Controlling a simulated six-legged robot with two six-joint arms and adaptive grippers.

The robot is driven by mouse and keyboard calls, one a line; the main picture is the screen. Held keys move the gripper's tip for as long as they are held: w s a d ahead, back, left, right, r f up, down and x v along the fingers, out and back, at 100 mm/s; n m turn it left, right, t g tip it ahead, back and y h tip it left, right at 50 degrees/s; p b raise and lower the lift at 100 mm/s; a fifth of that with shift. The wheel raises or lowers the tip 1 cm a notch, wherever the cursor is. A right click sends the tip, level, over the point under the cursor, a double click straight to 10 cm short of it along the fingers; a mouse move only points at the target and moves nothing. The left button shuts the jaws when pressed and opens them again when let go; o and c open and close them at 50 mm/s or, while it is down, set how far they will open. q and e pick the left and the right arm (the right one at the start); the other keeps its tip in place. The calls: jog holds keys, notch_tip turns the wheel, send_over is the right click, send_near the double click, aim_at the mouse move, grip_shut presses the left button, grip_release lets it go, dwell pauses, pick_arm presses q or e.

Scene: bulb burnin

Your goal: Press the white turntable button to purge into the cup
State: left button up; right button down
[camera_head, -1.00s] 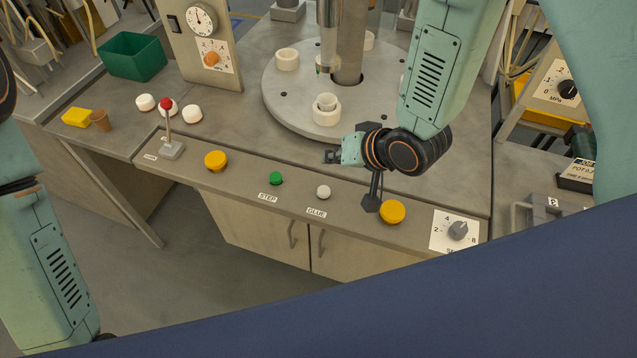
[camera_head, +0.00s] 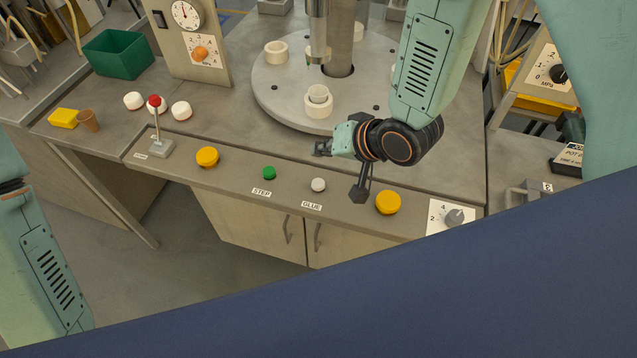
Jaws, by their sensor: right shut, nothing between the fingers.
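The white button (camera_head: 318,184) sits on the front ledge of the bench, above the label GLUE. A green button (camera_head: 269,173) labelled STEP is to its left. The grey turntable (camera_head: 275,97) stands behind, with a small pale cup (camera_head: 318,94) in a white ring holder (camera_head: 318,108) at its front, below the vertical nozzle (camera_head: 317,45). My right gripper (camera_head: 320,149) is shut and empty, pointing left, above the bench between the turntable and the white button, apart from the button in the picture. My left arm shows at the left edge; its gripper is out of view.
Yellow buttons (camera_head: 207,156) (camera_head: 388,202) flank the ledge, with a red-knobbed lever (camera_head: 155,118) at left and a dial (camera_head: 454,217) at right. A brown cup (camera_head: 88,120), yellow block (camera_head: 64,118), several white pucks and a green bin (camera_head: 118,53) are at back left.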

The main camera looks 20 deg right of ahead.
jog(key=f, duration=0.1)
jog(key=b, duration=0.6)
send_over(321, 185)
notch_tip(321, 185, down, 6)
jog(key=shift+s+d+r, duration=0.1)
jog(key=shift+f+b, duration=0.35)
jog(key=shift+f, duration=0.2)
dwell(0.5)
